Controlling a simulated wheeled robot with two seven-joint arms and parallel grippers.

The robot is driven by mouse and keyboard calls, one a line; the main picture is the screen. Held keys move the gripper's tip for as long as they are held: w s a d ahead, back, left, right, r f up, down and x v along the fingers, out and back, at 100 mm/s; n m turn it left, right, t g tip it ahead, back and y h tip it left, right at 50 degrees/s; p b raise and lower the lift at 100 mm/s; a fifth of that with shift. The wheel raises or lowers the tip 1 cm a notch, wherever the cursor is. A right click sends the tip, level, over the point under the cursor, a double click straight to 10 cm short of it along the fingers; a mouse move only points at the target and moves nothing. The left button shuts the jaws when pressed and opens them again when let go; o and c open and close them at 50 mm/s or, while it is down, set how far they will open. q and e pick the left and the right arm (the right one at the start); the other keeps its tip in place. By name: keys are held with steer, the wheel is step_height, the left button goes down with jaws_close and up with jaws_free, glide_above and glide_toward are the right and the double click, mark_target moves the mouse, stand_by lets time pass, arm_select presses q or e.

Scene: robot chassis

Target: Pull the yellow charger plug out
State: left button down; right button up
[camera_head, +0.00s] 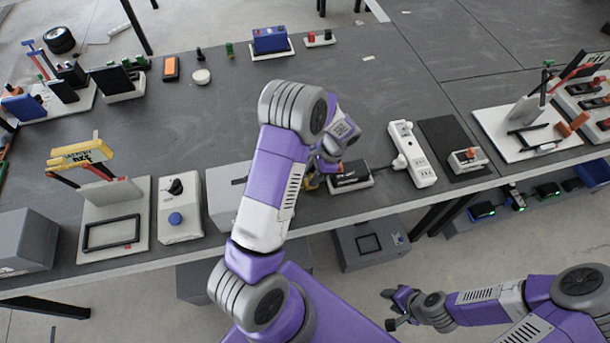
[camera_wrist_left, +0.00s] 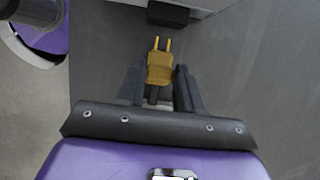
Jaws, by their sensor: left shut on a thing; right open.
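The yellow charger plug (camera_wrist_left: 160,67) is between the dark fingers of my left gripper (camera_wrist_left: 158,85) in the left wrist view. Its two yellow prongs are bare and point up the picture. A gap separates them from a black block (camera_wrist_left: 168,14) at the top edge. In the head view a bit of yellow plug (camera_head: 311,182) shows under my left wrist, which hides most of the gripper. A black device on a white base (camera_head: 350,176) stands just right of it. My right gripper (camera_head: 392,309) is open and empty, off the table's front edge.
A white power strip (camera_head: 415,155) and a dark mat (camera_head: 443,138) lie to the right. A grey box (camera_head: 228,190) and a white box with a blue button (camera_head: 180,207) stand to the left. The table behind my left arm is mostly clear.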

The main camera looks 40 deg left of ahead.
arm_select(q)
steer(key=shift+w+d, duration=0.25)
steer(key=shift+w, duration=0.1)
steer(key=c, duration=0.7)
jaws_free()
steer(key=shift+r, duration=0.15)
steer(key=p+v, duration=0.1)
steer(key=v, duration=0.6)
steer(key=shift+w+d+r, duration=0.1)
steer(key=shift+r, duration=0.05)
